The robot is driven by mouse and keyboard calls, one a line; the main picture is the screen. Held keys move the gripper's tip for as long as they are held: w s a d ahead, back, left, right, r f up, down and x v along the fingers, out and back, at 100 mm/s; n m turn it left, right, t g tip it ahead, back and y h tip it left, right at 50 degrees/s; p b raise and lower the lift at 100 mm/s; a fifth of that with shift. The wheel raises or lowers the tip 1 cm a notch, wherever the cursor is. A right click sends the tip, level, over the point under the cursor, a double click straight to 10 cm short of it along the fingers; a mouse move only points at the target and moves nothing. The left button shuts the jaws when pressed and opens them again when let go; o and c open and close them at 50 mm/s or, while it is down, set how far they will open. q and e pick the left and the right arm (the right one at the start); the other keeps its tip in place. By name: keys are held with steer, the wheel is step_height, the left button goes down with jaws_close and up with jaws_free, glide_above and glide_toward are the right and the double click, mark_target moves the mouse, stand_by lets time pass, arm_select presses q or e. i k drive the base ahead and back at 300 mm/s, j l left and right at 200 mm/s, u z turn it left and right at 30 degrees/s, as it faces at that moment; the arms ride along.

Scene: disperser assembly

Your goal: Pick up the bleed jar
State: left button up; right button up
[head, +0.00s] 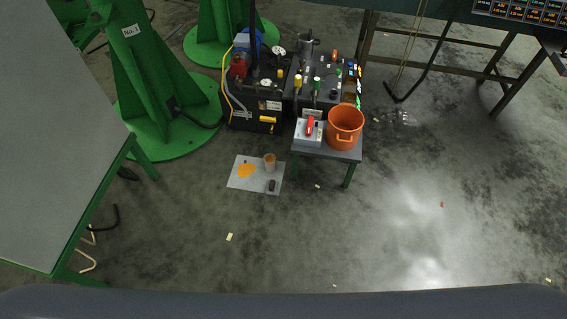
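No label marks the bleed jar, so I cannot tell for sure which item it is. A small tan-orange jar-like container (269,161) stands on a pale sheet (235,183) on the floor, beside an orange patch (246,170) and a small dark object (272,186). A larger orange pot with a handle (345,130) stands on the right part of a small grey table (312,150). Neither of my grippers is in view.
A grey box with a red switch (309,130) sits left of the orange pot. Behind is a dark machine (270,105) with hoses and knobs. Green stands (150,80) and a grey-topped table (60,130) are at left. The floor (400,220) in front and right is mostly clear.

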mark_target(271, 165)
steer(key=i+j+z, duration=0.25)
steer(key=z, duration=0.2)
steer(key=i+j+z, duration=0.2)
steer(key=j+z, duration=0.2)
steer(key=i+j+z, duration=0.15)
steer(key=j+z, duration=0.3)
